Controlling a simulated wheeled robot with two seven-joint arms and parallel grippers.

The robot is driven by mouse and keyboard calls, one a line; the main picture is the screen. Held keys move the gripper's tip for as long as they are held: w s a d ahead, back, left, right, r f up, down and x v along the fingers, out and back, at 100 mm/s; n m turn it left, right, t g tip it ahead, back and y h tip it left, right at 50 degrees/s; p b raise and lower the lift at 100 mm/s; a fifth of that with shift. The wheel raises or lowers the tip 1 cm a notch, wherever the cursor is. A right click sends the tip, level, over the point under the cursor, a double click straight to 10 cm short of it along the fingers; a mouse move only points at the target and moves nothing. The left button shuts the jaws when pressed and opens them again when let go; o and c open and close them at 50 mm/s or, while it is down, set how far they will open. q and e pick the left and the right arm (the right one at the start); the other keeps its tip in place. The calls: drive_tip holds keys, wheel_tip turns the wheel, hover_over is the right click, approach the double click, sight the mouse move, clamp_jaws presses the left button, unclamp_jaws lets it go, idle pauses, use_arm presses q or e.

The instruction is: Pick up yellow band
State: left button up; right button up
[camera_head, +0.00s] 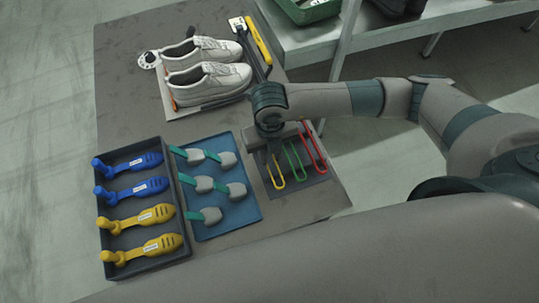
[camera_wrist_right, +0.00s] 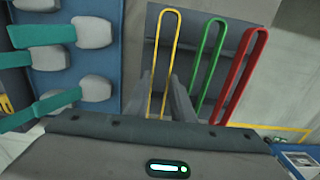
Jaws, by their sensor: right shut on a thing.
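The yellow band (camera_head: 278,181) is a long thin loop at the left end of a dark tray (camera_head: 312,181) on the table. A green band (camera_head: 295,160) and a red band (camera_head: 316,155) lie to its right in the same tray. My right gripper (camera_head: 273,155) points down over the yellow band and is shut on it. In the right wrist view, the yellow band (camera_wrist_right: 169,14) runs between the two fingers (camera_wrist_right: 162,85), with its rounded end beyond them. The head view hides the part of the band under the gripper. My left gripper is not in view.
A blue tray (camera_head: 239,222) with several grey-and-teal pieces lies just left of the bands. A dark box (camera_head: 188,243) of blue and yellow shoe forms stands farther left. White shoes (camera_head: 205,83) sit at the back. A shelf (camera_head: 325,40) stands behind.

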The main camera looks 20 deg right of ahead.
drive_tip(key=shift+r, duration=0.4)
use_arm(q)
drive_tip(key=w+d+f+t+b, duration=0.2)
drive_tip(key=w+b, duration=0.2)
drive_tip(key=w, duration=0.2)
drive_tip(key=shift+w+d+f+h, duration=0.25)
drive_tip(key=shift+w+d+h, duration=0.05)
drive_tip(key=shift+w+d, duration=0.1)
use_arm(e)
drive_tip(key=s+a+r, duration=0.6)
drive_tip(key=a+r, duration=0.4)
drive_tip(key=shift+w, duration=0.15)
